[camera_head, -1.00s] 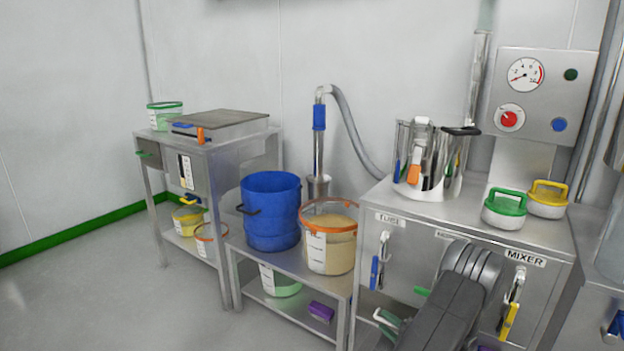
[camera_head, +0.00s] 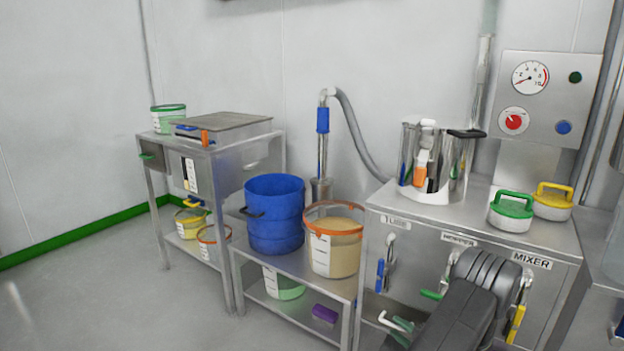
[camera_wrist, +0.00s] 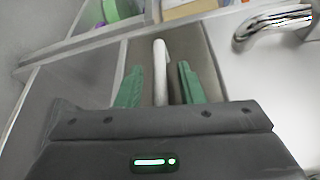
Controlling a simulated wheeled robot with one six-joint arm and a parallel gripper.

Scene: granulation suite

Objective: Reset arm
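My gripper (camera_wrist: 160,72) shows two green fingers in the wrist view. They stand apart, with a white bent bar (camera_wrist: 160,60) showing between them. I cannot tell whether the bar is between the fingers or beyond them, and no finger visibly touches it. In the head view my dark grey arm reaches low in front of the mixer cabinet (camera_head: 402,262). The green and white parts by the cabinet's lower left, at my gripper (camera_head: 400,326), are partly cut off and hidden by the arm.
The cabinet top holds a steel vessel (camera_head: 436,160), a green-handled lid (camera_head: 511,211) and a yellow-handled lid (camera_head: 553,201). A low bench left of it holds a blue drum (camera_head: 275,215) and an orange-rimmed tub (camera_head: 334,240). Floor (camera_head: 95,300) at left is clear.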

